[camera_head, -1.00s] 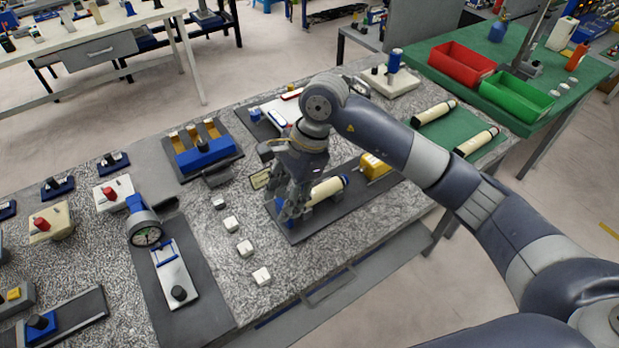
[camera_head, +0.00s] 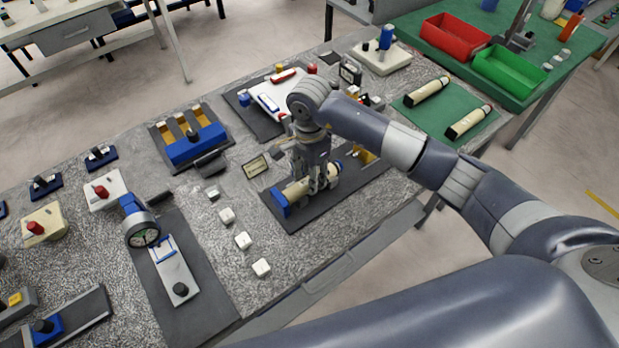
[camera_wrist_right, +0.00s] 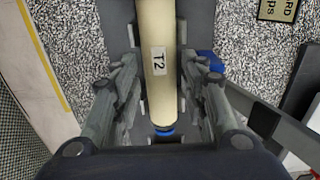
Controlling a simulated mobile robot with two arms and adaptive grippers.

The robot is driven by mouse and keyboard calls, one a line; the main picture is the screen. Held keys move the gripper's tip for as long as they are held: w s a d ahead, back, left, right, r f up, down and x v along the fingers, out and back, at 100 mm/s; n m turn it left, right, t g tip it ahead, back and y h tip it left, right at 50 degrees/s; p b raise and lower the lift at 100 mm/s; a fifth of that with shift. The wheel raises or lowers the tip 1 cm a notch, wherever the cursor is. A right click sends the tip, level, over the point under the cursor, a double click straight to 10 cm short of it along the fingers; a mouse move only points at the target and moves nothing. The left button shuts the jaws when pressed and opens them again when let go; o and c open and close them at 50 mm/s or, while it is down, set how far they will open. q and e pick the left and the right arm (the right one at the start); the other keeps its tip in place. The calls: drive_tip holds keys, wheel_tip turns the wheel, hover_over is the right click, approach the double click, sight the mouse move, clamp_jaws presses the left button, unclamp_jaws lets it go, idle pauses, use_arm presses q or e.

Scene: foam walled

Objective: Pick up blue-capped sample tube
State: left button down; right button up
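A cream sample tube (camera_head: 297,190) lies on its side on a dark mat (camera_head: 295,220) at the bench's front edge. In the right wrist view the tube (camera_wrist_right: 160,85) carries a T2 label and shows a blue ring at its near end (camera_wrist_right: 165,131). A blue block (camera_head: 281,204) sits at the tube's left end in the head view. My right gripper (camera_head: 317,188) points down with its fingers on both sides of the tube. In the right wrist view its fingers (camera_wrist_right: 158,60) look parted, with narrow gaps beside the tube. My left gripper is out of view.
Small white blocks (camera_head: 243,240) stand left of the mat, and a small sign (camera_head: 256,166) lies behind it. Two cream tubes with dark ends lie on a green mat (camera_head: 465,140) at right. Red (camera_head: 456,48) and green (camera_head: 505,72) bins stand behind.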

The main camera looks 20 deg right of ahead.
drive_tip(key=shift+f, duration=1.2)
clamp_jaws()
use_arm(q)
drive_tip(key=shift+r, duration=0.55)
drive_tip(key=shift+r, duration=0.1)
use_arm(e)
drive_tip(key=shift+r, duration=0.15)
